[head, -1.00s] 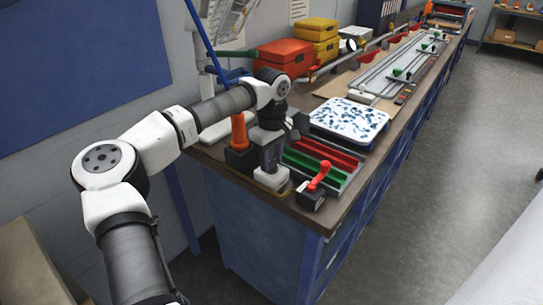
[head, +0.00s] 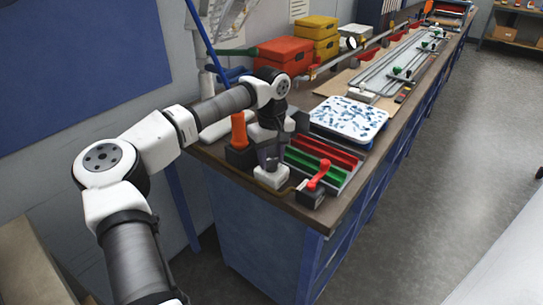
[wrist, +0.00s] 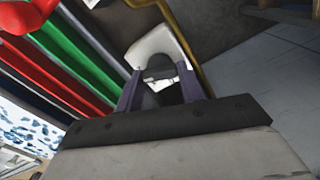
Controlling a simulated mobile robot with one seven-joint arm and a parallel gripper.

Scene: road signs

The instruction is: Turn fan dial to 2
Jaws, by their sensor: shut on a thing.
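A small white box (head: 271,179) with a dark grey dial (head: 271,164) on top stands near the table's front left corner. In the wrist view, the white box (wrist: 152,45) lies beyond my fingers, and the rounded dark dial (wrist: 158,68) sits between them. My gripper (wrist: 160,88), with two purple-grey fingers, is shut on the dial. In the head view, my gripper (head: 272,158) comes down onto the dial from above and partly hides it. Marks around the dial cannot be read, so its setting cannot be told. No fan can be made out.
Right of the box is a dark block with a red lever (head: 318,176). Behind lie red and green trays (head: 322,158) and a white speckled tray (head: 348,118). An orange-handled device (head: 239,132) stands close on the left. A brownish cable (wrist: 180,30) runs beside the white box.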

